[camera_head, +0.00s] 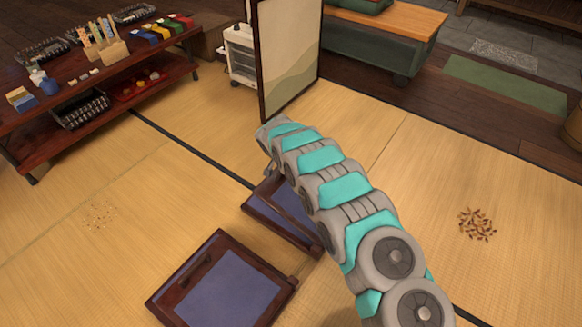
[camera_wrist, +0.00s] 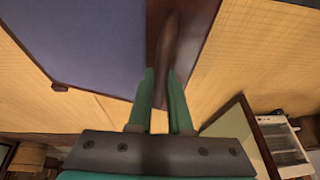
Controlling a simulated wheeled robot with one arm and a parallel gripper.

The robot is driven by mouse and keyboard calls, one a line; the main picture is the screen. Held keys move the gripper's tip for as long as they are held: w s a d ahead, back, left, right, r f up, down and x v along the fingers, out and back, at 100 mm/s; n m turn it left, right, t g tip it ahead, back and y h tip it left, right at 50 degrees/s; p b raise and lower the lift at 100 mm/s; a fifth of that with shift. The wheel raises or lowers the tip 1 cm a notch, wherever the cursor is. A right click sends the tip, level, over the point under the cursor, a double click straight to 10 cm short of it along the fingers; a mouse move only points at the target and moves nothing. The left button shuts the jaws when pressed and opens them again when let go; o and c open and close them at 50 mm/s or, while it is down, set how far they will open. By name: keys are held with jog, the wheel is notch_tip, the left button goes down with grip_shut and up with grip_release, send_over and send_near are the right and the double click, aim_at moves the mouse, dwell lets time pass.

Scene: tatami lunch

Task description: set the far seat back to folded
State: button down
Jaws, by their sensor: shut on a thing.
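The far seat (camera_head: 262,208) is a dark wooden frame with a blue-grey pad, on the tatami left of my arm. My arm hides much of it, so I cannot tell its back's angle from the head view. In the wrist view its blue pad (camera_wrist: 75,40) fills the upper left, beside a dark wooden edge with a raised bar (camera_wrist: 168,45). My gripper (camera_wrist: 162,78) has its green fingers on either side of that bar, shut on it. The head view hides the fingers behind the arm. A nearer seat (camera_head: 225,290) of the same make lies in front.
A folding screen (camera_head: 290,55) stands just beyond the far seat, with a white heater (camera_head: 240,50) at its left. A low dark shelf table (camera_head: 100,80) with goods is at the upper left. Brown bits (camera_head: 477,225) lie on the right tatami. The left floor is mostly clear.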

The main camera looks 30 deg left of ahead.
aim_at(283, 175)
jog(key=f+b, duration=0.1)
jog(key=f, duration=0.1)
jog(key=a+f+b, duration=0.1)
jog(key=f, duration=0.2)
jog(key=shift+w+a+f+b, duration=0.15)
jog(key=shift+a+f+b, duration=0.05)
jog(key=shift+f+b, duration=0.1)
jog(key=shift+a+f+b, duration=0.2)
jog(key=shift+f+b, duration=0.15)
jog(key=shift+f, duration=0.55)
jog(key=c, duration=0.9)
grip_release()
jog(key=shift+o, duration=0.3)
jog(key=shift+a, duration=0.1)
jog(key=shift+a+r, duration=0.1)
jog(key=shift+r, duration=0.15)
jog(key=shift+s+r, duration=0.3)
jog(key=shift+r, duration=0.3)
jog(key=shift+p+v, duration=0.4)
jog(key=shift+v, duration=2.75)
jog(key=shift+f, duration=0.1)
